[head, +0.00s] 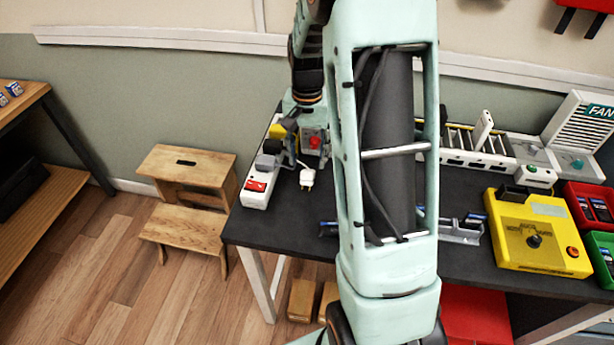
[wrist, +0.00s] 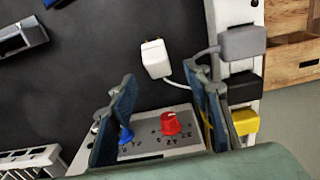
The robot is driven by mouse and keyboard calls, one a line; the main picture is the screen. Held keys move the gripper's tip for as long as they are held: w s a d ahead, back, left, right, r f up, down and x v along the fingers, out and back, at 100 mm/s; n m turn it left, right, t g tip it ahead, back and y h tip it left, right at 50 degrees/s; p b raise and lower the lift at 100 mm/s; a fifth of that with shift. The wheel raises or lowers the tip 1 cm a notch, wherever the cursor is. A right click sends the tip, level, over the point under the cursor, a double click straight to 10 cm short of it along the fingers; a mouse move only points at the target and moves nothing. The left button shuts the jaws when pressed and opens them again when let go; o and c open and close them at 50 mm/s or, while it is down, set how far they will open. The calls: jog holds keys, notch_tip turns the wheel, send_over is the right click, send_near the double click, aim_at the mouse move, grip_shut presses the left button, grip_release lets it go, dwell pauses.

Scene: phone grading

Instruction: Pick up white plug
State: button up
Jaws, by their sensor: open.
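The white plug (head: 307,177) lies on the dark table near its left end, just right of the white power strip (head: 256,192). In the wrist view the white plug (wrist: 155,58) lies on the dark surface with its prongs pointing away from my gripper and a pale cord running to the right. My gripper (wrist: 160,98) is open and empty, its two fingers spread. The plug shows beyond the fingertips, roughly in line with the gap between them. In the head view my arm hides much of the table's middle.
A grey box with a red knob (wrist: 171,124) shows between my fingers. A grey plug (wrist: 243,42) and a yellow plug (wrist: 245,121) sit in the strip. A wooden step stool (head: 187,165) stands left of the table.

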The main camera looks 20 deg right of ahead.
aim_at(308, 171)
jog(key=f, duration=0.2)
jog(key=s+f, duration=0.1)
jog(key=f, duration=0.1)
jog(key=shift+a+f, duration=0.1)
jog(key=shift+f, duration=0.1)
jog(key=shift+w+f, duration=0.1)
jog(key=shift+f, duration=0.35)
grip_shut()
